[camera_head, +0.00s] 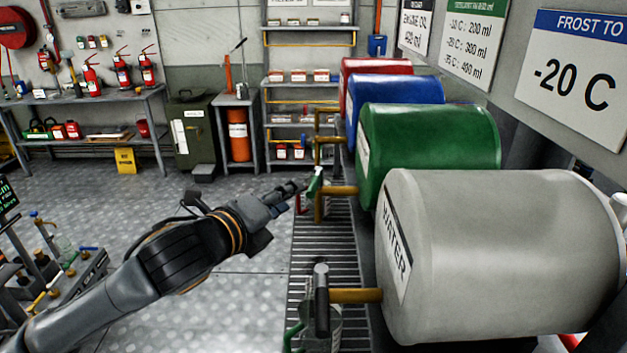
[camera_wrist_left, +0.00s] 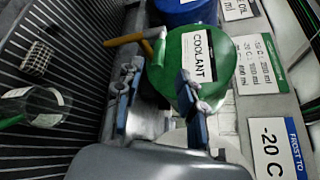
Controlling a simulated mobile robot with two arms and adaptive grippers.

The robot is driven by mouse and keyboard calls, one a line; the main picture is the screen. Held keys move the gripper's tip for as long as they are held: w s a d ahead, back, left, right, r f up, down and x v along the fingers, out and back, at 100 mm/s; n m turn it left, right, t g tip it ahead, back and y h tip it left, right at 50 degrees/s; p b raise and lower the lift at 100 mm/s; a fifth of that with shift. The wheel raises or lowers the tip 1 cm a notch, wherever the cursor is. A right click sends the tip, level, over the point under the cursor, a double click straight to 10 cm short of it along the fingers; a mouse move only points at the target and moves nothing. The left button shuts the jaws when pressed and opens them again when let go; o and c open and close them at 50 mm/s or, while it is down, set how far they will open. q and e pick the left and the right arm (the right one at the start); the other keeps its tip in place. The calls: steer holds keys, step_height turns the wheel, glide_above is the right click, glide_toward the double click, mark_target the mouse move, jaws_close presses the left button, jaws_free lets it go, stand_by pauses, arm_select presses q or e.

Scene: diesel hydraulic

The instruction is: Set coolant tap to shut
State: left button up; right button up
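The green coolant drum (camera_head: 430,140) lies on its side in the row at the right, with a brass pipe (camera_head: 340,190) at its front. The coolant tap (camera_head: 315,183) has a green handle and sits on this pipe. My left gripper (camera_head: 299,187) reaches in from the left, close beside the tap; touching cannot be told. In the left wrist view the two fingers (camera_wrist_left: 160,75) are spread with nothing between them. Beyond them are the drum with its COOLANT label (camera_wrist_left: 200,55) and the green tap handle (camera_wrist_left: 156,46). My right gripper is not in view.
The grey water drum (camera_head: 500,250) with its tap (camera_head: 321,290) stands nearest, over a jug (camera_head: 335,330) with a green handle. Blue (camera_head: 395,92) and red (camera_head: 375,66) drums stand behind. A slatted grate (camera_head: 318,252) runs below the taps.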

mark_target(314, 179)
arm_select(q)
steer(key=p+x, duration=0.1)
steer(key=x, duration=1)
steer(key=shift+p, duration=0.35)
jaws_close()
